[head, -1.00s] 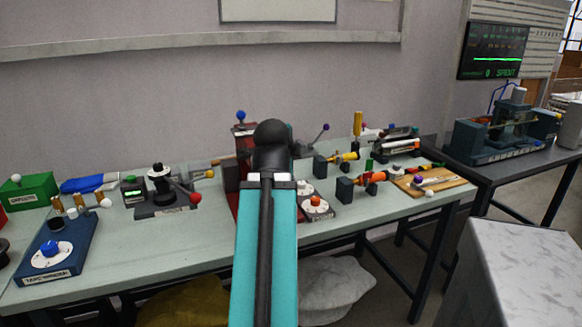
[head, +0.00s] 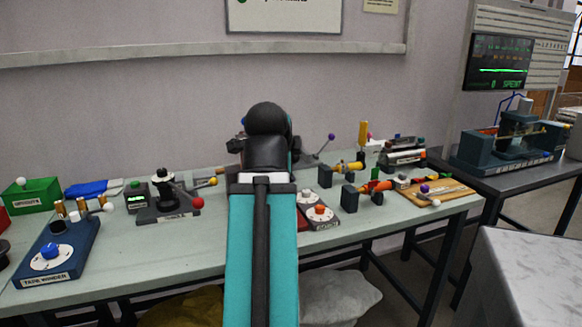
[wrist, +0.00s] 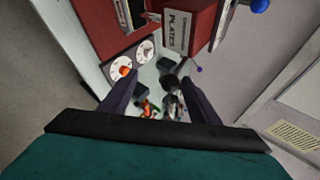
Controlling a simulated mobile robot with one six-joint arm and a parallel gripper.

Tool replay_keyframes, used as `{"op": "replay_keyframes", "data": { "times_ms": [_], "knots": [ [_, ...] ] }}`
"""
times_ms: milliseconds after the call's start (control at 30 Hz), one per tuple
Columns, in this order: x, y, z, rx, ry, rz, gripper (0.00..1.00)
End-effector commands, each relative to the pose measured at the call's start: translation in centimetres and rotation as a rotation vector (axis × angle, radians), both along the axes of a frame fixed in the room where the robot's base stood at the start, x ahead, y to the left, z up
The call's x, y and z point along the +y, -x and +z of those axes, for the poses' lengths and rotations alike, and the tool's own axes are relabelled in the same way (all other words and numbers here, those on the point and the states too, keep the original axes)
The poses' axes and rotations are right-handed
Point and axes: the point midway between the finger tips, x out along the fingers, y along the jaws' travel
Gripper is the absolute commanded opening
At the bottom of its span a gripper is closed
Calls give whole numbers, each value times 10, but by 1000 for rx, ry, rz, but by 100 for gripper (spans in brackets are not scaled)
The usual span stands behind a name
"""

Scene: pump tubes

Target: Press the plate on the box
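The red box (wrist: 202,22) shows at the top of the wrist view, with a pale label (wrist: 177,32) that seems to end in "PLATES". A separate plate on it cannot be made out. A blue ball knob (wrist: 260,5) sticks out beside the box. My gripper (wrist: 158,88) is open and empty, its two dark fingers spread in the wrist view. The box lies beyond the fingertips, toward the top right, apart from them. In the head view my arm hides the gripper and nearly all of the red box.
Two white dials, one with an orange knob (wrist: 124,71), lie left of the fingers. In the head view, a tape winder (head: 55,255) and a lever device (head: 167,198) stand left; yellow and orange tube fittings (head: 376,187) and a wooden board (head: 440,192) stand right.

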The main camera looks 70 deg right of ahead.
Motion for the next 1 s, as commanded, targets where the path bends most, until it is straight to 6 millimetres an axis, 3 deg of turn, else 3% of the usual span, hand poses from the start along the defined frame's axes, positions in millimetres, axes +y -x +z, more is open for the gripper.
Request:
{"op": "replay_keyframes", "data": {
  "times_ms": [400, 1000],
  "knots": [
    [24, 3, 18, 2, 1, -4, 55],
    [26, 3, 20, 2, 1, -4, 55]
  ]
}}
